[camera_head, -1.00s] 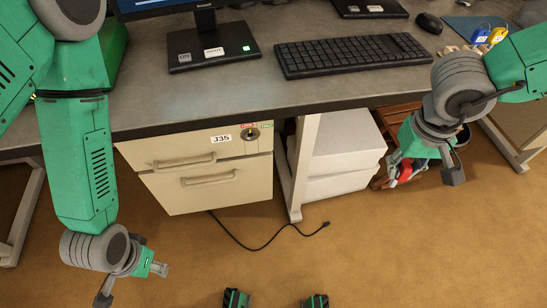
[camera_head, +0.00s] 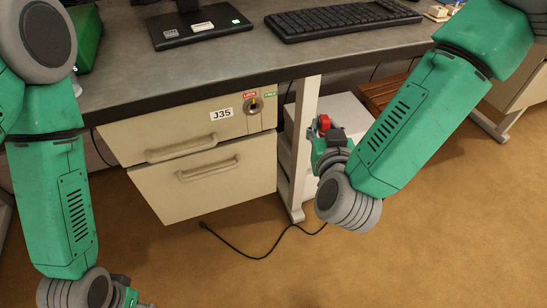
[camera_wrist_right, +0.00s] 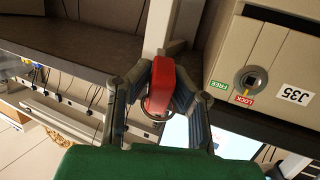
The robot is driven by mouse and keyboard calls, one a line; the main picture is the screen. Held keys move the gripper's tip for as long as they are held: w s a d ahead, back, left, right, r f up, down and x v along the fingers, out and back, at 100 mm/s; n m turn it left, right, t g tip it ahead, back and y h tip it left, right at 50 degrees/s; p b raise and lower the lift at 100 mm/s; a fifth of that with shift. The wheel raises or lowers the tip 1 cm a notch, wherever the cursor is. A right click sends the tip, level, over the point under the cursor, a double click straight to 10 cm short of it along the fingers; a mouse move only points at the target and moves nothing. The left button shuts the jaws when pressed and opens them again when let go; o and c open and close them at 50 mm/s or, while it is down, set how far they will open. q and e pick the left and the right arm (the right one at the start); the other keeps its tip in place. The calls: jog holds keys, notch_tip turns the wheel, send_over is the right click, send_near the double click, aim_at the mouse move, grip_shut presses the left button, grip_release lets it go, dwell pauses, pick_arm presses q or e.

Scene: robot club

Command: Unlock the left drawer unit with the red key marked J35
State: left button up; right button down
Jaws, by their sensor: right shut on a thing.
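The left drawer unit (camera_head: 215,187) hangs under the desk, with two cream drawers and a J35 label (camera_head: 221,113). My left gripper (camera_head: 134,298) is low at the left, partly cut off.
The desk's edge (camera_head: 270,76) runs above the drawers. A light desk leg (camera_head: 300,145) stands between the drawer unit and my right gripper. White boxes (camera_head: 350,112) are behind the gripper. A black cable (camera_head: 260,254) lies on the floor. A keyboard (camera_head: 340,18) is on the desk.

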jog(key=s+a+n+t+y+b, duration=0.35)
jog(key=s+a+y, duration=0.2)
jog(key=a, duration=0.45)
pick_arm(q)
jog(key=shift+a+f+b, duration=0.15)
jog(key=shift+f+b, duration=0.15)
jog(key=shift+f, duration=2.4)
pick_arm(e)
jog(key=w+a+y, duration=0.1)
jog(key=w+a, duration=0.2)
jog(key=w, duration=0.3)
jog(key=shift+w+f+g, duration=0.15)
jog(key=shift+w+g, duration=0.05)
jog(key=shift+g, duration=0.25)
